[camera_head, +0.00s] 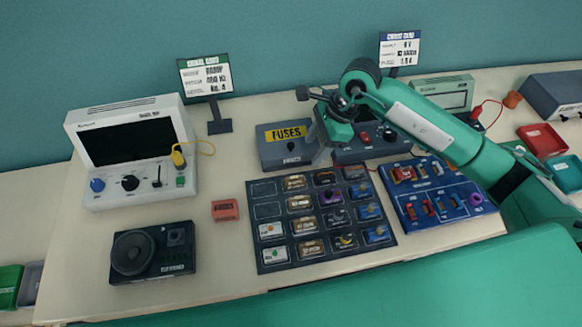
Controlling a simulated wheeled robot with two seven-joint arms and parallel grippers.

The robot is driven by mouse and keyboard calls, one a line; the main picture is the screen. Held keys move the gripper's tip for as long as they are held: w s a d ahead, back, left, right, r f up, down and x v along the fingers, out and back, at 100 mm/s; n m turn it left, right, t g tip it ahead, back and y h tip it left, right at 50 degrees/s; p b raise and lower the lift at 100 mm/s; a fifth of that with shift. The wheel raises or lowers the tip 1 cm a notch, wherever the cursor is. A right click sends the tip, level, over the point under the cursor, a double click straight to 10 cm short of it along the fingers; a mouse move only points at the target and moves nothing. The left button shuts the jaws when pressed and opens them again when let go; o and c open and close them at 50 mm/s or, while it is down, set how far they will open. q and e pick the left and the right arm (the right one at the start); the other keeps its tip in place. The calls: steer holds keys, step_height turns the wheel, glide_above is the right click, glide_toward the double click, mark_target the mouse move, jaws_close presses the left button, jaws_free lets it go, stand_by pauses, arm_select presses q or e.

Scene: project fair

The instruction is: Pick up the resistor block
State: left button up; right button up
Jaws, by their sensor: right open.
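A dark sorting tray (268,212) holds several small component blocks in a grid. Several of them are brown or tan, such as the block at the top (294,183) and the one at the bottom (311,248). Others are purple, blue, white or dark. Their markings are too small to tell for certain which is the resistor block. My right gripper (322,154) is open above the back of the table, beside the fuses box, behind and above the tray. It seems empty and touches no block. My left gripper is out of view.
A yellow-labelled fuses box (284,151) stands behind the tray. A blue circuit board (425,208) lies right of it, a red block (225,210) left. A black speaker unit (152,253) and white scope (132,148) stand left. Sign cards (205,76) rise at the back.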

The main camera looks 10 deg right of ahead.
steer(key=p, duration=0.3)
glide_toward(295, 180)
steer(key=shift+s+a+f, duration=0.25)
steer(key=shift+a+f, duration=0.55)
steer(key=shift+f, duration=0.05)
steer(key=p+x, duration=0.1)
steer(key=x, duration=0.1)
steer(key=shift+f, duration=0.3)
steer(key=x, duration=0.1)
steer(key=p+x, duration=0.1)
steer(key=x, duration=0.1)
steer(key=shift+w+d+f+p, duration=0.2)
steer(key=shift+p, duration=0.2)
steer(key=shift+a+f, duration=0.15)
steer(key=shift+f, duration=0.25)
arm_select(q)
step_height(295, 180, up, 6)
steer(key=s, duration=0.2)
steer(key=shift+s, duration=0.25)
arm_select(e)
steer(key=c, duration=1.1)
